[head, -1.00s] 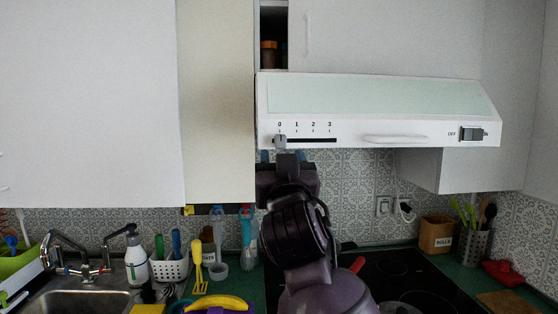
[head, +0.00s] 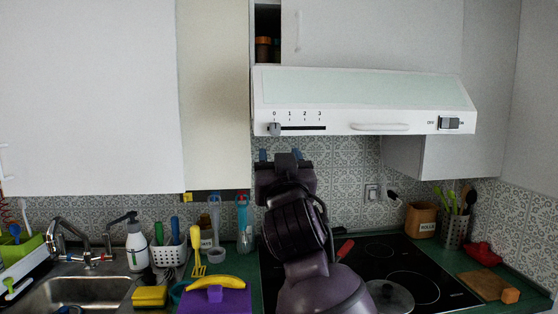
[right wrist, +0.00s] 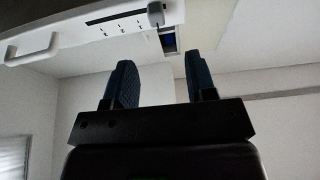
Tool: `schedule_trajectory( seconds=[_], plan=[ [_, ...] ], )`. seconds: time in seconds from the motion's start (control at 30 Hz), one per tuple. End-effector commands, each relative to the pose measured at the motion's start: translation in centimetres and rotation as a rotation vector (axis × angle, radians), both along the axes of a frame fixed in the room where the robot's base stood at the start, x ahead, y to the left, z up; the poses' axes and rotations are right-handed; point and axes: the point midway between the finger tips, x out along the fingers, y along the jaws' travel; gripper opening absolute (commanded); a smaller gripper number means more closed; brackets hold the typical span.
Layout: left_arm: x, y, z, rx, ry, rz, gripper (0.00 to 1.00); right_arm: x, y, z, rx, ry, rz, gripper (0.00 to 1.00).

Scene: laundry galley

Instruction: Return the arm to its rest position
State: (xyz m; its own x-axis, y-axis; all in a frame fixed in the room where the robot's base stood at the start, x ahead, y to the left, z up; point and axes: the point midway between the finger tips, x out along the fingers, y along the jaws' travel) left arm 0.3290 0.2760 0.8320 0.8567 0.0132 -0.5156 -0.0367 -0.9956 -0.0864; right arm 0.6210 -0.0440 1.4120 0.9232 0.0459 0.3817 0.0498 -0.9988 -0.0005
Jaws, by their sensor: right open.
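My right gripper (head: 281,155) is raised just below the white range hood (head: 365,90) in the head view. Its two blue fingers stand apart with nothing between them. The right wrist view also shows the open gripper (right wrist: 161,82) with empty space between its fingers. The hood's slider knob (head: 275,129) is at the 0 mark and apart from the fingertips. The knob also shows in the right wrist view (right wrist: 156,14), above the fingers. My left gripper is not in view.
White cabinets (head: 90,95) hang left of the hood. Below are a sink (head: 85,292), a soap bottle (head: 136,248), a banana (head: 215,282) on a purple item, and a black cooktop (head: 420,280) with a glass lid (head: 390,295). A wooden board (head: 483,286) lies at right.

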Motion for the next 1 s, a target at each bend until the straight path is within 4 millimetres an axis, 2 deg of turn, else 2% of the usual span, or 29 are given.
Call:
schedule_trajectory(
  seconds=[0.2, 0.4, 0.43, 0.67, 0.77, 0.87, 1.0],
  plan=[
    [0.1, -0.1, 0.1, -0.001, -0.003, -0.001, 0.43, -0.1, 0.1, 0.2, -0.033, -0.014, -0.007, 0.51],
    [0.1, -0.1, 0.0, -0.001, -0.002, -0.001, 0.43, -0.7, 1.5, 1.2, -0.120, -0.100, 0.076, 0.51],
    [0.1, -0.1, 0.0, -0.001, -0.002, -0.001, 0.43, -0.5, 1.3, 0.6, -0.130, -0.103, 0.086, 0.51],
    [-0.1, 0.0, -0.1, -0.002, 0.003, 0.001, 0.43, 0.4, -1.0, -5.7, -0.164, -0.050, 0.114, 0.51],
    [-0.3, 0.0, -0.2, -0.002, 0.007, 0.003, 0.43, 0.6, -2.4, -9.2, -0.171, -0.010, 0.116, 0.51],
    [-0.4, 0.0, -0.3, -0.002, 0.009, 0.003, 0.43, 0.5, -4.2, -13.5, -0.174, 0.044, 0.115, 0.51],
    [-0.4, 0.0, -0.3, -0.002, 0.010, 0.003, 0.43, -0.4, -7.1, -20.5, -0.173, 0.138, 0.108, 0.51]
  ],
)
